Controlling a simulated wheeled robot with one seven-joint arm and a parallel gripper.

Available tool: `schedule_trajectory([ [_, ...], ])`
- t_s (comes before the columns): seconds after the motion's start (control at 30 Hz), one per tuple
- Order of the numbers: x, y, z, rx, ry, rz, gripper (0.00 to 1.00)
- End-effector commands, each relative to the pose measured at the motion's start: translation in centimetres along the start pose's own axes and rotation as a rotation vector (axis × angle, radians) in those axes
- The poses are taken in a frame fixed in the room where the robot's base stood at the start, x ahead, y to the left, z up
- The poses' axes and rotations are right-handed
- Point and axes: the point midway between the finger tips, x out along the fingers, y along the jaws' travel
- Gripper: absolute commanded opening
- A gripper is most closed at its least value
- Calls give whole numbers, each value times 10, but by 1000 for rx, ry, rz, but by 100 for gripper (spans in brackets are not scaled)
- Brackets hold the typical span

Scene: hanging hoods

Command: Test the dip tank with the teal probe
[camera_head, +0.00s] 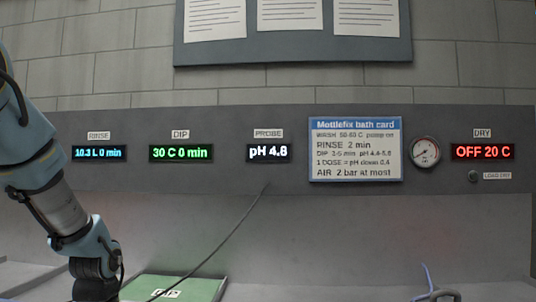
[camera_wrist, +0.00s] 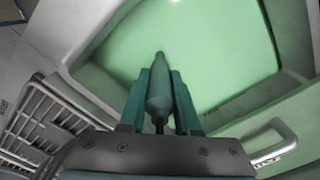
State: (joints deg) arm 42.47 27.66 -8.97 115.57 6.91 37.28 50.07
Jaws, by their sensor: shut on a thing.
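My gripper (camera_wrist: 160,100) is shut on the teal probe (camera_wrist: 158,83) in the wrist view. The probe's tip points over the green liquid of the dip tank (camera_wrist: 215,60); I cannot tell whether it touches the liquid. In the head view the gripper is out of frame below, and the green DIP piece (camera_head: 180,286) shows at the bottom edge. A dark cable (camera_head: 225,240) runs from the wall panel down towards it. The PROBE display (camera_head: 269,152) reads pH 4.8. The DIP display (camera_head: 181,153) reads 30 C 0 min.
A grey wire rack (camera_wrist: 45,120) stands left of the tank, and a pale handle (camera_wrist: 275,142) is at its right. On the wall are the RINSE display (camera_head: 99,153), the Mottlefix bath card (camera_head: 355,150), a round gauge (camera_head: 425,152) and the DRY display (camera_head: 483,152), reading OFF 20 C.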

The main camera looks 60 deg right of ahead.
Motion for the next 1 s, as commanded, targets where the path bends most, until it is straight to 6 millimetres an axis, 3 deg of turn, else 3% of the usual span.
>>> schedule_trajectory([
  [0.47, -3, 0, 0, 0, 0, 0, 0],
  [1.0, -52, 0, 0, 0, 0, 0, 0],
])
